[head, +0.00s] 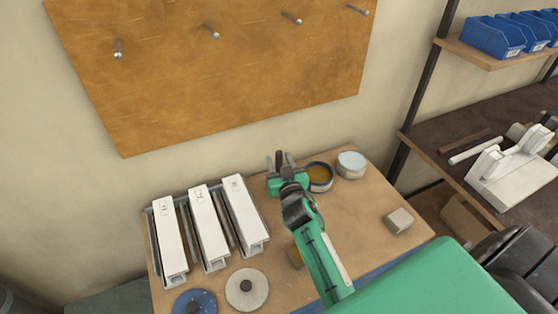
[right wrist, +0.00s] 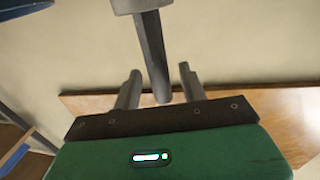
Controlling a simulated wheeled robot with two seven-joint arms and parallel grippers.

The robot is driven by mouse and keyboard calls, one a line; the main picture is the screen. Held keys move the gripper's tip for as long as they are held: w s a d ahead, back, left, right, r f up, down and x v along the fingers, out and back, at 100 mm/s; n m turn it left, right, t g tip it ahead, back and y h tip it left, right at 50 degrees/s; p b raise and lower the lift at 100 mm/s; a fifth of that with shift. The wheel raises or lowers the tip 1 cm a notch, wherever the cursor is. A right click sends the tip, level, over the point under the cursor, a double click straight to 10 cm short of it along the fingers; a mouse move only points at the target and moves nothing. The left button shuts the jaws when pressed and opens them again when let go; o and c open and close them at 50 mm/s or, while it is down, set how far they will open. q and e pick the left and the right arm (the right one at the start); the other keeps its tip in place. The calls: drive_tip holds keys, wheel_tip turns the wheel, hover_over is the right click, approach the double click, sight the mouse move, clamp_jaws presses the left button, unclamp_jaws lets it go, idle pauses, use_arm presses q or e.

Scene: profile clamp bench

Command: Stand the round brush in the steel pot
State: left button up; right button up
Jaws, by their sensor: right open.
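My right gripper (head: 281,162) is over the back of the bench, its jaws open. In the right wrist view its two grey fingers (right wrist: 160,88) stand apart. A grey rod with a wider end (right wrist: 152,50) shows between them, apparently upright; I cannot tell whether it is the round brush. A round pot with a dark rim and amber inside (head: 319,178) stands just right of the gripper, partly hidden by it. A grey round tin with a pale blue top (head: 351,165) stands beside it. I cannot tell which is the steel pot. My left gripper is out of view.
Three long white units in grey holders (head: 208,228) fill the bench's left side. A blue disc (head: 207,299) and a cream disc (head: 246,289) lie in front. A small grey block (head: 398,221) sits right. A pegboard (head: 210,80) hangs behind. The bench between arm and block is clear.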

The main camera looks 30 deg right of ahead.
drive_tip(key=b+v, duration=0.2)
drive_tip(key=v, duration=0.9)
drive_tip(key=shift+b, duration=0.3)
drive_tip(key=shift+s+f, duration=0.1)
